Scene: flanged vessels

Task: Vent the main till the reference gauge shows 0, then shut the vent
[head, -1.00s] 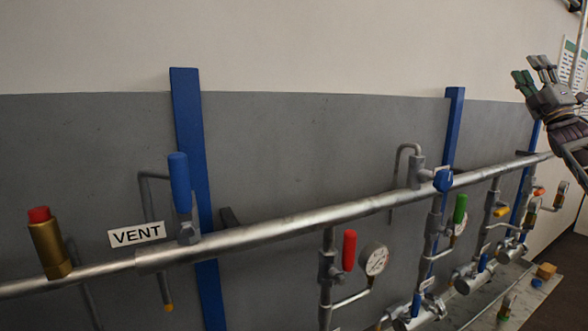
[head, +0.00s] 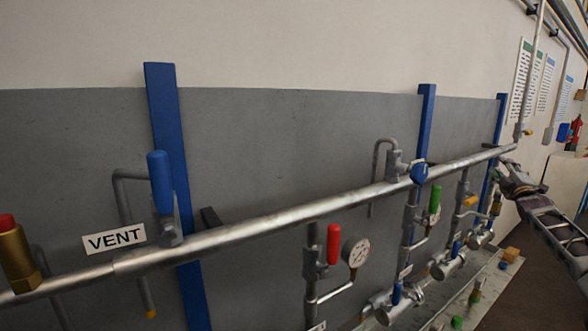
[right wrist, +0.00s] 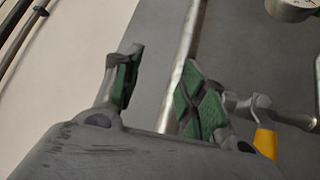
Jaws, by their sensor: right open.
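The main is a long silver pipe (head: 280,224) running across the grey panel. At its left end stands the vent valve with an upright blue handle (head: 160,182), beside a white VENT label (head: 114,239). A round white gauge (head: 355,251) sits on a branch below the main; I cannot read it or tell whether it is the reference gauge. My right gripper (head: 508,170) is near the main's far right end, well away from the vent handle. In the right wrist view its green-padded fingers (right wrist: 160,88) are open and empty, with a pipe behind them. My left gripper is out of view.
A brass fitting with a red cap (head: 17,255) stands left of the vent. Red (head: 333,243), green (head: 435,200) and yellow (head: 470,201) handles sit on branches below the main. Blue posts (head: 178,200) back the pipe. Small loose parts lie on the bench (head: 485,290).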

